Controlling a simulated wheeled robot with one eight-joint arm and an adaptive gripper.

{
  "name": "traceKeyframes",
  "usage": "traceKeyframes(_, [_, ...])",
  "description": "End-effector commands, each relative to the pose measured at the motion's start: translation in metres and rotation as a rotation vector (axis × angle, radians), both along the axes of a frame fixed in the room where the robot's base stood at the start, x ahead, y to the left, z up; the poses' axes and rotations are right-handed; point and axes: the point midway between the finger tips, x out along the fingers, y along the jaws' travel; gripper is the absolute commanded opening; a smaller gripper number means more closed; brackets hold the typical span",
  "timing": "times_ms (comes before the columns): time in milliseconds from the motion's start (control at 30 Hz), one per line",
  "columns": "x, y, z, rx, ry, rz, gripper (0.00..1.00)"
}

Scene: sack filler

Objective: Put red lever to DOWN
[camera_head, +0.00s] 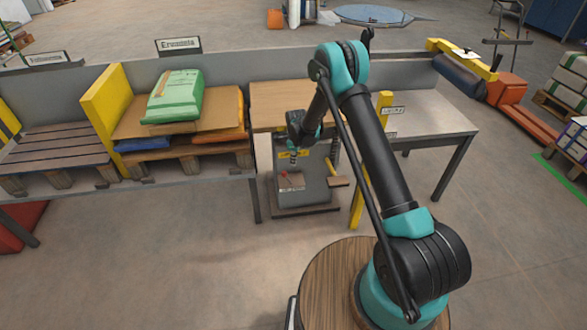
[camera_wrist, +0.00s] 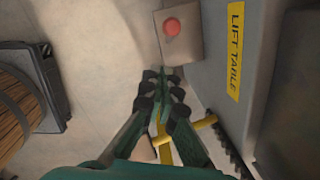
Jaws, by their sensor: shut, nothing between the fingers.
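A small red knob (camera_head: 284,175), which I take for the red lever's end, shows on the front of the grey lift-table unit (camera_head: 315,180). In the wrist view the round red knob (camera_wrist: 172,27) stands on a beige box beside the grey panel. Whether the lever is up or down cannot be told. My gripper (camera_wrist: 160,78) is shut and empty, with its fingertips below the knob in the picture and apart from it. In the head view my gripper (camera_head: 293,158) is small and dark, just above the knob.
Yellow bars (camera_wrist: 185,130) lie close behind my fingers. A wooden tabletop (camera_head: 275,98) overhangs the unit. The floor in front is clear.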

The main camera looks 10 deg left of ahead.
Motion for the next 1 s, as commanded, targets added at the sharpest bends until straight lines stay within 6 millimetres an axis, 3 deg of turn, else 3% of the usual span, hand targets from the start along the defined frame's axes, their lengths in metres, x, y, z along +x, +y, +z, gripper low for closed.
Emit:
traceKeyframes(200, [-0.003, 0.003, 0.019, -0.001, 0.000, 0.000, 0.00])
traceKeyframes(800, [-0.003, 0.001, 0.024, -0.002, -0.001, 0.006, 0.00])
traceKeyframes(867, [-0.003, -0.004, 0.030, -0.003, -0.005, 0.021, 0.00])
traceKeyframes(1000, [-0.008, -0.025, 0.063, -0.008, -0.024, 0.103, 0.00])
